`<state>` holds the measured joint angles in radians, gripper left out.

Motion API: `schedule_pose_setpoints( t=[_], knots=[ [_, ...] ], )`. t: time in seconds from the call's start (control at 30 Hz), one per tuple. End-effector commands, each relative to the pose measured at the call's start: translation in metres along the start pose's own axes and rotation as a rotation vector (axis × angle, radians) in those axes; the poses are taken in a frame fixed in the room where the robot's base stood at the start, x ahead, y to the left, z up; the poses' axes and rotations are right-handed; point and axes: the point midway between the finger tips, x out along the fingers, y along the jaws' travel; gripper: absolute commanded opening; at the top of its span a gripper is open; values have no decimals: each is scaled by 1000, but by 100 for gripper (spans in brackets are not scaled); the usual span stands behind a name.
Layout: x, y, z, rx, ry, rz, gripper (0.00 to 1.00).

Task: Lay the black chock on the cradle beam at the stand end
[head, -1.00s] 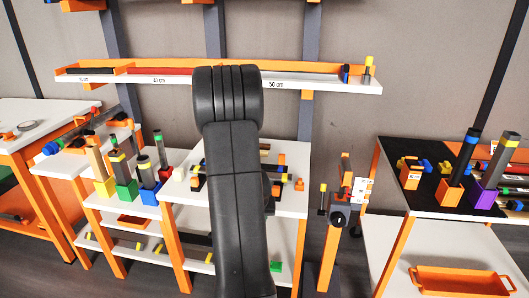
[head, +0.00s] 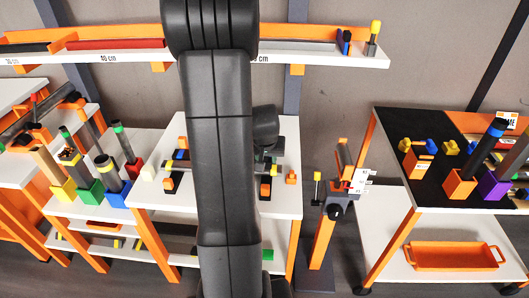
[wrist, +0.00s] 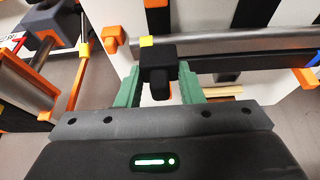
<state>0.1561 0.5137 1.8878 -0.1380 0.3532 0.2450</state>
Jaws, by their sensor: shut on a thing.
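My gripper (wrist: 160,85) has green fingers and is shut on the black chock (wrist: 158,58), a small dark block, in the wrist view. Just beyond it lies a grey pipe (wrist: 230,42) with a black beam (wrist: 250,62) along its near side. I cannot tell whether the chock touches the beam. A yellow piece (wrist: 147,41) shows at the chock's upper left. In the head view my arm covers much of the white table (head: 150,205) that carries the cradle parts, and my gripper's fingers are hidden. The orange stand (head: 322,240) is right of this table.
An orange block (wrist: 110,38) is left of the chock. Coloured holders with upright pipes (head: 110,172) stand left of the table. A black-topped bench (head: 390,135) with more holders is at the right. A long shelf (head: 340,55) crosses the wall.

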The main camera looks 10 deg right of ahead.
Motion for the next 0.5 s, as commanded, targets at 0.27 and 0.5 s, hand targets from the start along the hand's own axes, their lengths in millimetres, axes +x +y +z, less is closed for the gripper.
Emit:
schedule_pose_setpoints(
  t=[0.27, 0.5],
  knots=[
    [29, 0, 12, -1, -2, 0, 11],
    [56, 0, 23, -2, -1, 0, 11]
  ],
)
